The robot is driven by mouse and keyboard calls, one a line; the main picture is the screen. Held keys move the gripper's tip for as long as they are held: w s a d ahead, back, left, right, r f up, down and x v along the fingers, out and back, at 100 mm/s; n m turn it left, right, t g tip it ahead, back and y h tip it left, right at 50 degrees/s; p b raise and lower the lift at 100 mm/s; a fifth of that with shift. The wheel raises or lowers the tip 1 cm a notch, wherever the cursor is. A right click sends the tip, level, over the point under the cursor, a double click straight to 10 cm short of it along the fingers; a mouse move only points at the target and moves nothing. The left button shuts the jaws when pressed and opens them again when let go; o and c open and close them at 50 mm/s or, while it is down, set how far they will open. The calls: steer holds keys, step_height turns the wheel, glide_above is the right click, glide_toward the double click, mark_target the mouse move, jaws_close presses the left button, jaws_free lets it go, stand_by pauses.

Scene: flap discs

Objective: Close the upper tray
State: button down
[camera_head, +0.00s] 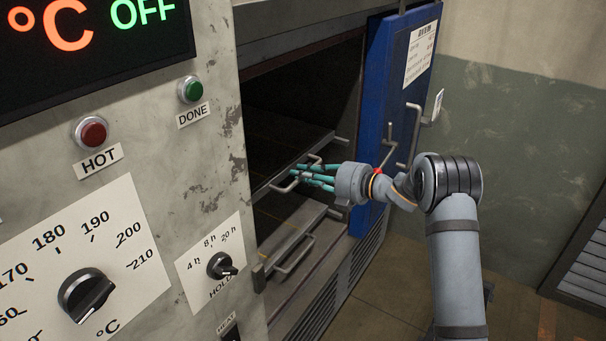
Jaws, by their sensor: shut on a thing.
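The upper tray (290,155) sits inside the dark chamber of the oven, with its front edge near the opening. Its bar handle (284,188) sticks out toward the front. My gripper (312,175), with teal fingers, reaches in from the right and is shut on this handle. The fingers hide part of the handle and the tray front. How far the tray stands out of the chamber is hard to tell.
A lower tray with its own handle (296,256) lies below. The blue oven door (376,105) stands open behind my wrist, with a bent door handle (409,140). The control panel (130,200) fills the left. Free floor lies at the right.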

steer(key=shift+d+f, duration=0.1)
stand_by(0.3)
steer(key=shift+w+a+f+b, duration=0.15)
steer(key=shift+a+b, duration=0.2)
steer(key=shift+b, duration=0.35)
steer(key=shift+w+a+r, duration=0.15)
steer(key=shift+a+r, duration=0.05)
steer(key=shift+r, duration=0.1)
steer(key=c, duration=2.1)
jaws_free()
steer(key=o, duration=0.4)
steer(key=shift+w+a+f, duration=0.1)
steer(key=v, duration=1.2)
